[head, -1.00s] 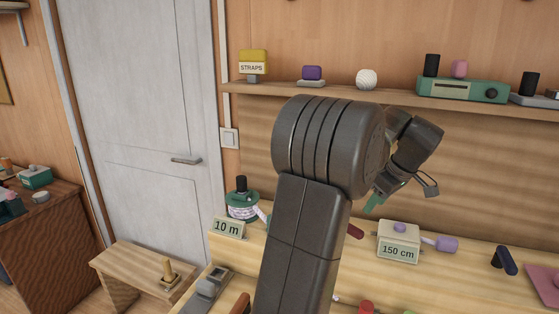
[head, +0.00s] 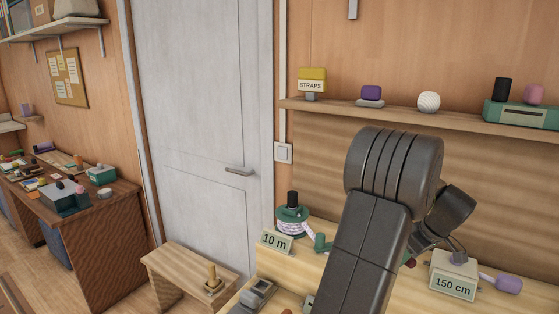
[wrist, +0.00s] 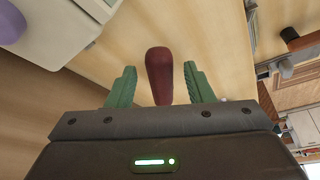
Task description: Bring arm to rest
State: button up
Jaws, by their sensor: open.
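My gripper (wrist: 160,88) shows in the wrist view with its two green fingers spread apart. A dark red rounded handle (wrist: 159,70) shows between the fingers in the picture, with clear gaps on both sides; I cannot tell how far beyond the fingertips it is. In the head view my dark arm rises in front of the workbench (head: 275,262), bent at the top, with its wrist hanging down on the right. The arm hides most of the gripper there.
A "10 m" sign (head: 274,242) stands by a green rope spool (head: 291,219). A beige "150 cm" box (head: 454,271) is right of my arm. The wall shelf (head: 400,115) holds several items. A low wooden stool (head: 189,271) stands before the white door (head: 200,110).

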jog(key=v, duration=1.4)
jog(key=x, duration=1.4)
jog(key=shift+s+a+r+m+h+p, duration=0.15)
jog(key=shift+a+m+h+p, duration=0.25)
jog(key=shift+m, duration=0.4)
jog(key=shift+a+f, duration=0.1)
jog(key=shift+f, duration=0.1)
jog(key=shift+a, duration=0.1)
